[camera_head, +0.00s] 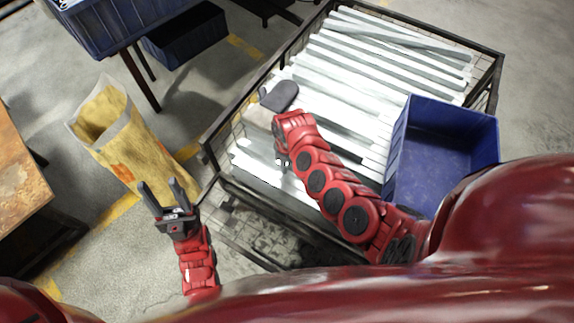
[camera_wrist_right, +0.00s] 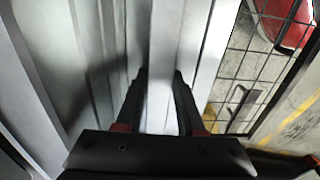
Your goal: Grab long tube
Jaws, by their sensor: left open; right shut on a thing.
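Long galvanized tubes and profiles (camera_head: 340,62) lie side by side in a wire-mesh crate. My right gripper (camera_wrist_right: 159,76) reaches down into the near left part of the crate. In the right wrist view its two fingers straddle a long pale metal tube (camera_wrist_right: 163,40) and are shut on it. The tube runs along the crate's mesh side, beside other metal profiles (camera_wrist_right: 65,50). In the head view my right forearm covers part of the pieces, and the grip is hard to make out. My left gripper (camera_head: 161,190) is open and empty, outside the crate to the left.
The dark crate rim (camera_head: 245,88) surrounds the metal pieces. A blue bin (camera_head: 440,150) sits at the crate's right. A dark grey object (camera_head: 279,95) lies on the tubes. A yellowish sack-like container (camera_head: 150,150) stands on the floor near my left gripper. A brown table (camera_head: 25,170) is at far left.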

